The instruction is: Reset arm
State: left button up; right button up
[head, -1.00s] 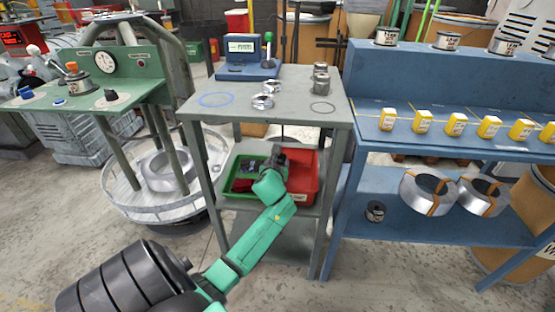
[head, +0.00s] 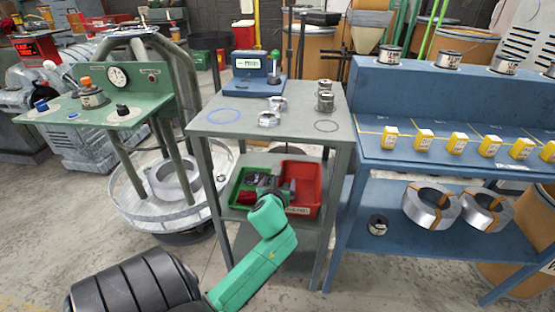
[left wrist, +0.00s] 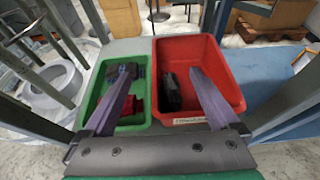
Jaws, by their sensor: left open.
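My left arm reaches in from the bottom of the head view, with its green wrist in front of the grey stand's middle shelf. My left gripper (head: 275,187) is at the two bins there, partly hidden by its own wrist. In the left wrist view its two fingers (left wrist: 163,90) are spread wide with nothing between them. The left finger overlaps the green bin (left wrist: 86,118) and the right finger the red bin (left wrist: 221,66). A dark block (left wrist: 171,90) lies in the red bin, apart from the fingers. Dark and red pieces (left wrist: 137,103) lie in the green bin. My right gripper is out of view.
The grey stand's top (head: 225,128) holds a blue gauge box (head: 255,75), metal rings and small cylinders. A blue rack (head: 400,245) with yellow blocks and metal coils stands close on the right. A green control panel (head: 95,112) stands on the left.

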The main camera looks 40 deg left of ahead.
pick_arm(q)
jog(key=v, duration=0.3)
pick_arm(e)
jog(key=shift+s+d+f, duration=0.1)
jog(key=shift+s+f, duration=0.35)
jog(key=shift+s, duration=0.1)
jog(key=shift+r, duration=0.1)
